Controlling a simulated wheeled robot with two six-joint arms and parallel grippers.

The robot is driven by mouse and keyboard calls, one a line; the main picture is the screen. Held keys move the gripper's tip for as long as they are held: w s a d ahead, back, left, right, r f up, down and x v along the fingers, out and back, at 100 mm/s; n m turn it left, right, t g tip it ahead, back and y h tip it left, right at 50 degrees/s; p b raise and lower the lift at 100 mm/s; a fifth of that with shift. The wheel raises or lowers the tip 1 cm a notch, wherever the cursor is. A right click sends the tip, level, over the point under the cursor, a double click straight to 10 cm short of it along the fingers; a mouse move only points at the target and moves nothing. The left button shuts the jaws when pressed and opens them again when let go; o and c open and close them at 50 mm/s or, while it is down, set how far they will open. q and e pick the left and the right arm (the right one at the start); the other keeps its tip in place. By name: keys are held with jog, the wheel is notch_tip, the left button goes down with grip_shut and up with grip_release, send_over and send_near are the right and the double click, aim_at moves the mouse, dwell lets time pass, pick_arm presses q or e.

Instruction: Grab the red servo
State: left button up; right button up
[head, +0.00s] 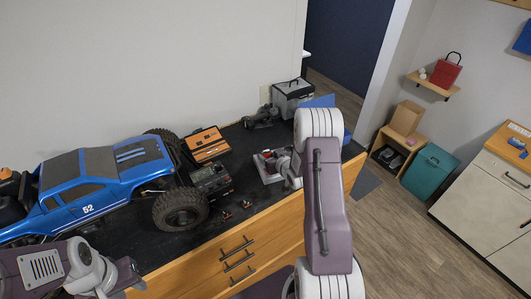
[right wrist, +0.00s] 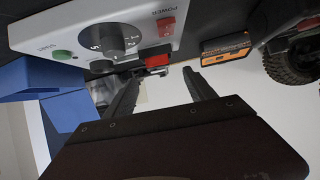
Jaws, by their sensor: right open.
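A small red block (right wrist: 157,61), which looks like the red servo, shows in the right wrist view just beyond my right gripper (right wrist: 162,73). The gripper is open, with its two dark fingers apart and the block seen between their tips; I cannot tell whether they touch it. In the head view my right arm hides most of that gripper. A red patch (head: 268,154) shows beside my right wrist there; I cannot tell if it is the servo. My left gripper (head: 122,279) is at the lower left, over the bench edge, its jaws unclear.
A white device (right wrist: 100,32) with dial, green button and red power switch sits close to my right gripper. An orange-black box (head: 206,145), a blue crawler truck (head: 85,180) and a grey case (head: 292,95) stand on the black benchtop (head: 240,197).

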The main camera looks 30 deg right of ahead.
aim_at(266, 151)
jog(key=shift+w+f, duration=0.1)
jog(key=shift+w, duration=0.05)
jog(key=shift+w+d+p, duration=0.15)
jog(key=shift+w+p, duration=0.1)
jog(key=shift+p, duration=0.15)
jog(key=p+x, duration=0.2)
jog(key=x, duration=0.1)
jog(key=shift+w+f, duration=0.2)
jog(key=shift+w, duration=0.05)
jog(key=shift+w+f, duration=0.4)
jog(key=shift+s+r, duration=0.1)
grip_shut()
